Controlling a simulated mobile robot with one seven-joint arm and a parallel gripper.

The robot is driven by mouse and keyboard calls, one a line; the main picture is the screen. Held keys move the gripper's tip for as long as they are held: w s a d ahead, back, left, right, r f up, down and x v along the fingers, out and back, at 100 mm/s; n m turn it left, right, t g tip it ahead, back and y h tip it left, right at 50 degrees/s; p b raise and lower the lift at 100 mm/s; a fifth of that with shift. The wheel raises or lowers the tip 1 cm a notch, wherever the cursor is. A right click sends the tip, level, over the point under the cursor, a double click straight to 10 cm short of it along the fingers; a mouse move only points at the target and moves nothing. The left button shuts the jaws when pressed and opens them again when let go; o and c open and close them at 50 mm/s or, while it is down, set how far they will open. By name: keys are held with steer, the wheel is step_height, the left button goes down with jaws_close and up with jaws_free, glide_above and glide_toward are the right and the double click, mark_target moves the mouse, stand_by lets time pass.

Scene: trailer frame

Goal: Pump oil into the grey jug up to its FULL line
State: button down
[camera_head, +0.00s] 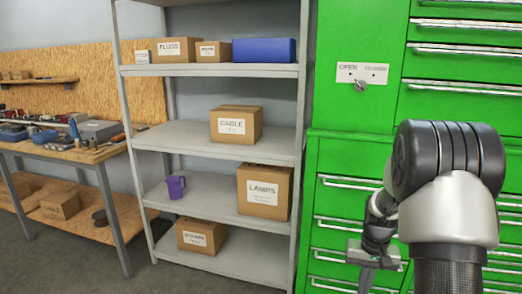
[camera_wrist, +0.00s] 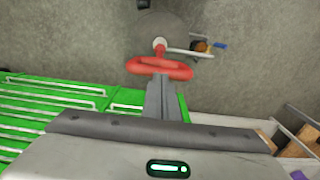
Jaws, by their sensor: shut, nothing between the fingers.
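In the wrist view a red ring-shaped handle (camera_wrist: 178,72) tops a pale upright post over a round grey drum-like body (camera_wrist: 150,26), seen from above. A pale spout-like bar (camera_wrist: 192,53) runs right from it. My gripper (camera_wrist: 157,84) is shut and empty, its fingertips overlapping the near edge of the red handle in the picture; I cannot tell whether they touch. My gripper also shows low in the head view (camera_head: 366,284), in front of the green cabinet. I cannot make out a grey jug or its FULL line in either view.
A green drawer cabinet (camera_head: 345,150) with an OPEN/CLOSED switch plate (camera_head: 362,73) stands behind my arm. A metal shelf (camera_head: 200,145) holds labelled boxes, a blue box (camera_head: 263,50) and a purple jug (camera_head: 176,187). A small brown-orange object (camera_wrist: 200,46) lies near the spout.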

steer(key=shift+f+b, duration=1.5)
steer(key=shift+f, duration=0.9)
steer(key=shift+r, duration=0.1)
steer(key=shift+r+p, duration=1.75)
steer(key=shift+r, duration=0.55)
